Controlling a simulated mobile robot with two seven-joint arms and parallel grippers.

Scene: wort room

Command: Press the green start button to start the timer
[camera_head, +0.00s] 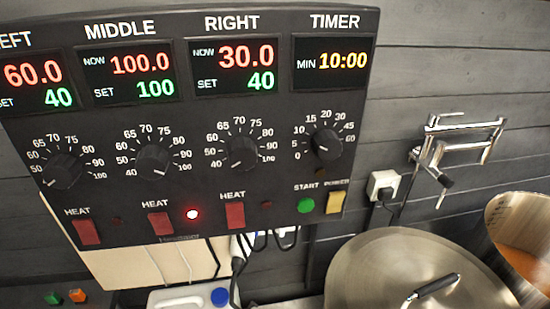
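The green start button (306,205) is on the lower right of the black control panel (190,205) in the head view, under the label START. The timer display (330,62) at the panel's top right reads MIN 10:00 in yellow. The timer knob (325,143) sits below it. A yellow power switch (335,202) is just right of the green button. Nothing covers the button. Neither my left nor my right gripper is in view.
Red heat switches (235,215) and a lit red lamp (192,214) are left of the button. Below right are a steel lid (375,265) with a handle and a pot (520,235). A folding wall tap (460,145) and a plugged socket (382,185) are on the grey wall.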

